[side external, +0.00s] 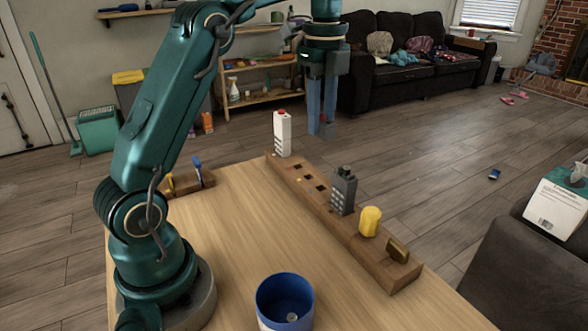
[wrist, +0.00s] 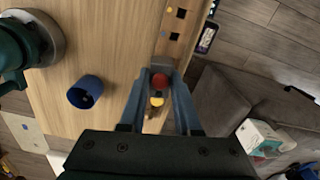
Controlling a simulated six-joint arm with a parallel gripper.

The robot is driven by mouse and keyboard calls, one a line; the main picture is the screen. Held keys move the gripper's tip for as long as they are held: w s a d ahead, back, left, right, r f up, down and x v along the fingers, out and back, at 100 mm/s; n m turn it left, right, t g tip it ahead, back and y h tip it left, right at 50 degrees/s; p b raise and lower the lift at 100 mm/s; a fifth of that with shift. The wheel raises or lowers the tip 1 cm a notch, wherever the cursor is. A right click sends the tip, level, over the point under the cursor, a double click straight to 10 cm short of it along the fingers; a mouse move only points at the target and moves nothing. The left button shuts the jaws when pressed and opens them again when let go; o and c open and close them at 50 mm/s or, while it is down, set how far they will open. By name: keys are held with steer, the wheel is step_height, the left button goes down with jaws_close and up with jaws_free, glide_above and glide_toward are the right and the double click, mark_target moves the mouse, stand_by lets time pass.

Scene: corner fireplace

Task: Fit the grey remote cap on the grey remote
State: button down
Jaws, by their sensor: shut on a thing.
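The grey remote (side external: 343,194) stands upright in the long wooden rack (side external: 290,182), with a small dark piece on its top. I cannot tell whether that piece is a cap or part of the remote. No separate grey cap can be made out. In the wrist view the grey remote is mostly hidden or unclear near the held piece.
A white remote (side external: 282,135) with a red top stands at the rack's far end. Empty holes follow, then the grey remote, a yellow piece (side external: 370,221) and a brown piece (side external: 398,250). A blue cup (side external: 285,303) stands at the front. The table middle is clear.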

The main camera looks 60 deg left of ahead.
mark_target(346, 165)
steer(key=w+d, duration=0.1)
steer(key=w+d+f+m, duration=0.1)
steer(key=d, duration=0.1)
steer(key=d+m, duration=0.1)
steer(key=shift+w+d+f, duration=0.35)
steer(key=shift+w, duration=0.05)
steer(key=shift+f, duration=0.1)
steer(key=shift+f, duration=1.1)
steer(key=shift+f, duration=1.4)
stand_by(0.6)
steer(key=c, duration=0.5)
jaws_free()
steer(key=shift+c, duration=0.2)
